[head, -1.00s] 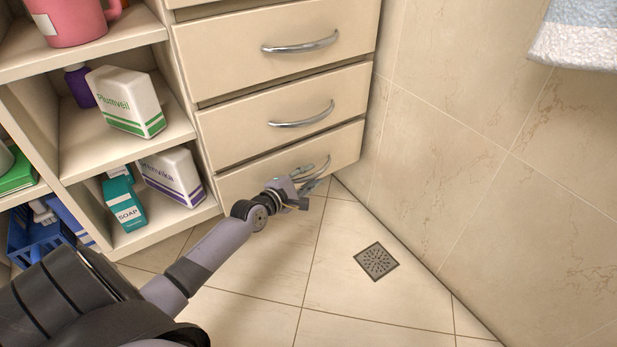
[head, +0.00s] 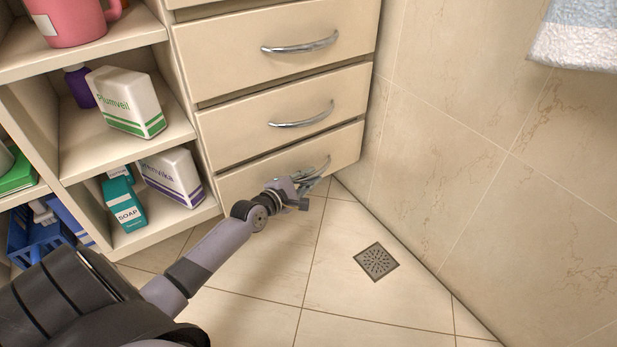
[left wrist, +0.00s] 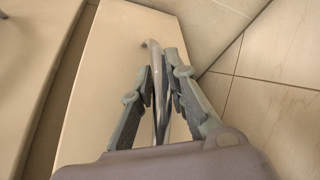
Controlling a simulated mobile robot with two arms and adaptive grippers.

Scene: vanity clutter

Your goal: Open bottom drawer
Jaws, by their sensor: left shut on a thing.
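The bottom drawer (head: 343,146) is the lowest of the cream drawer fronts in the head view. It looks closed, about level with the fronts above it. Its curved metal handle (head: 321,168) is partly hidden by my left gripper (head: 309,185). In the left wrist view the drawer front (left wrist: 108,75) fills the middle, and the handle (left wrist: 153,47) runs between the two fingers of my left gripper (left wrist: 162,85). The fingers are shut on the handle. My right gripper is in neither view.
A tiled wall (head: 480,150) stands close on the right. The floor around the drain (head: 376,262) is clear.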

